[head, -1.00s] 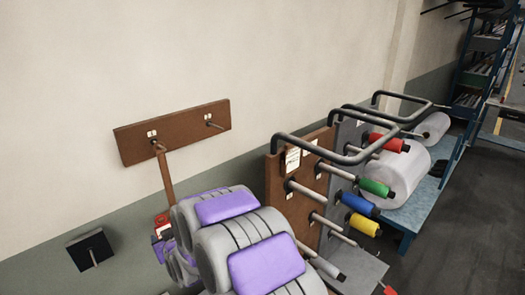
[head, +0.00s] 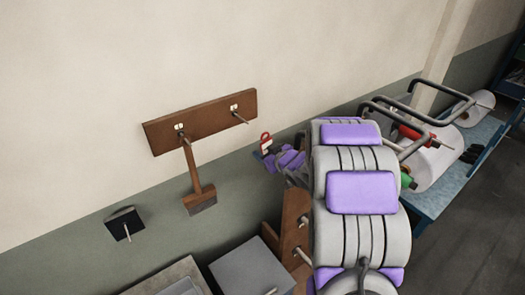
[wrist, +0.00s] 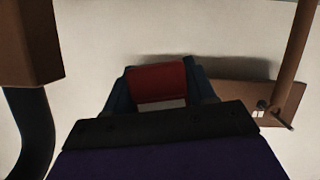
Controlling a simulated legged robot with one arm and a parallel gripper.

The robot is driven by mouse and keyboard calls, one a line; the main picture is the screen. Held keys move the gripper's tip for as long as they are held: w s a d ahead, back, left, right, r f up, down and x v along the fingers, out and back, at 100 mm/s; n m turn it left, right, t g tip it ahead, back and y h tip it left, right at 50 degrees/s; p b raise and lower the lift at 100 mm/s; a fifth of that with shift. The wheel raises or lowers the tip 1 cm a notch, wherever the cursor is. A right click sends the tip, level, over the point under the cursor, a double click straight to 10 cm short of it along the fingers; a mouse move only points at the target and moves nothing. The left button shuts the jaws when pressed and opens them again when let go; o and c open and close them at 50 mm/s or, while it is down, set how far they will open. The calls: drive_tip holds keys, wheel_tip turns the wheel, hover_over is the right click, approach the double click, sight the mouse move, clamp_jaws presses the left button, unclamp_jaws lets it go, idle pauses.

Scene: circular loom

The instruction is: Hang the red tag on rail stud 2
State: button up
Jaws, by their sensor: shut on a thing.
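The red tag (head: 265,139) is upright at the tip of my gripper (head: 268,153). It shows a pale opening. In the wrist view the red tag (wrist: 157,83) sits between the blue fingers (wrist: 157,92), which are shut on it. The brown wall rail (head: 180,130) carries two studs with small white labels; their numbers are too small to read. The right stud (head: 240,117) is bare. The tag is apart from it, below and to its right in the head view. In the wrist view part of the rail (wrist: 235,97) is hidden behind my gripper.
A wooden-handled brush (head: 194,175) hangs from the rail's left stud. A dark wall plate with a peg (head: 125,223) is lower left. A brown board with pegs (head: 294,225) and grey boxes (head: 250,268) stand below. Bent rack bars (head: 425,105) are at right. Wall around the rail is clear.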

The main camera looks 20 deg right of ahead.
drive_tip(key=shift+w+d, duration=0.15)
drive_tip(key=shift+w, duration=0.55)
drive_tip(key=shift+w+a+r+p, duration=0.1)
drive_tip(key=shift+w+a+p, duration=0.1)
drive_tip(key=shift+w+a, duration=0.4)
drive_tip(key=shift+w+a+r+p, duration=0.1)
drive_tip(key=shift+w+a+p, duration=0.2)
drive_tip(key=shift+w, duration=0.6)
drive_tip(key=shift+w+a+r+p, duration=0.15)
drive_tip(key=shift+w+a, duration=0.35)
drive_tip(key=shift+w, duration=0.25)
drive_tip(key=shift+d, duration=0.15)
